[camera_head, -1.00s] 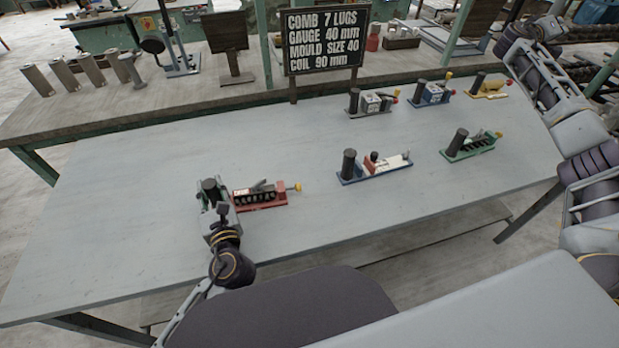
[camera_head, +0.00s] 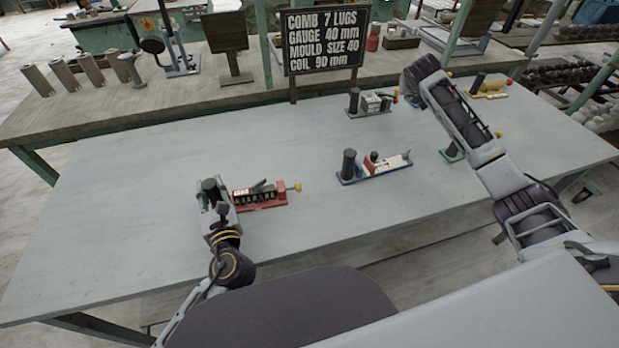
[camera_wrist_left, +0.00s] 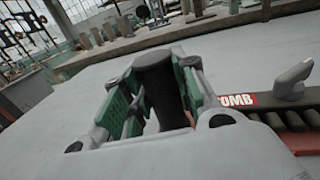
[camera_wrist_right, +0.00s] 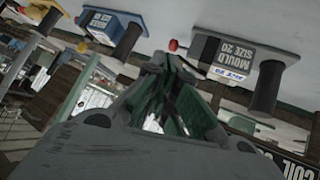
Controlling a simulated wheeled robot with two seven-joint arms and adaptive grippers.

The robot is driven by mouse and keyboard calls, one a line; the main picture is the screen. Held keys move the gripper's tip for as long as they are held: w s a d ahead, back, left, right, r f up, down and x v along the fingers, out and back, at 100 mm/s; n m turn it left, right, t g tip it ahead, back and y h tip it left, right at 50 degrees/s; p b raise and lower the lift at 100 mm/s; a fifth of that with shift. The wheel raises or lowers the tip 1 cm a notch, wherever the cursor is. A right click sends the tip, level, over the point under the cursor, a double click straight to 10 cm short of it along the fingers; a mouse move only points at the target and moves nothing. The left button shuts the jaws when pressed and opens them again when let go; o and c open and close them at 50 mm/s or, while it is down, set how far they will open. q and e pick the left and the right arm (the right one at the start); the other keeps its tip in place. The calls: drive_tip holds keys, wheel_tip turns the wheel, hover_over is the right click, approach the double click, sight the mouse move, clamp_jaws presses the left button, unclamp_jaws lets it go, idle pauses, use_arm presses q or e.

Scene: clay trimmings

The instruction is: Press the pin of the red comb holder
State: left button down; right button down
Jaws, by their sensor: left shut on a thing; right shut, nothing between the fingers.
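The red comb holder (camera_head: 262,204) lies on the table left of the middle. It has a dark comb block, a grey lever on top and a yellow-tipped pin (camera_head: 297,187) at its right end. My left gripper (camera_head: 212,192) is shut on the holder's upright black post; this post (camera_wrist_left: 158,72) also stands between its fingers in the left wrist view. The holder's comb label (camera_wrist_left: 237,100) and grey lever (camera_wrist_left: 292,78) show beside it. My right gripper (camera_wrist_right: 162,78) is shut and empty, apart from the red holder. In the head view its fingers are hidden behind my right arm.
A blue holder (camera_head: 372,172) with a white block stands at the table's middle. A grey holder marked mould size 20 (camera_wrist_right: 228,60), a blue one (camera_wrist_right: 112,28) and a yellow one (camera_head: 490,90) stand farther back. A lettered board (camera_head: 325,40) stands behind. The table's front middle is clear.

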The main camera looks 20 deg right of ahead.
sight(298, 187)
use_arm(q)
drive_tip(key=shift+f, duration=0.3)
use_arm(e)
drive_tip(key=s+a+f+y, duration=0.1)
drive_tip(key=s+a+y, duration=0.25)
drive_tip(key=a, duration=0.55)
drive_tip(key=s+a+f+n+g+y, duration=0.1)
drive_tip(key=s+a+y, duration=0.25)
drive_tip(key=a, duration=0.65)
drive_tip(key=s+a+f+y, duration=0.1)
drive_tip(key=s+a+y, duration=0.25)
drive_tip(key=a, duration=0.55)
drive_tip(key=s+a+r+n+g, duration=0.1)
drive_tip(key=s+a, duration=0.1)
drive_tip(key=s, duration=0.5)
drive_tip(key=s+a+r+n+g, duration=0.1)
drive_tip(key=s+a+n, duration=0.1)
drive_tip(key=s, duration=0.6)
drive_tip(key=shift+a+r, duration=0.15)
drive_tip(key=shift+a, duration=0.3)
drive_tip(key=shift+y, duration=0.25)
drive_tip(key=x, duration=1)
drive_tip(key=shift+a, duration=1.05)
drive_tip(key=shift+w+a, duration=0.1)
drive_tip(key=shift+a, duration=0.85)
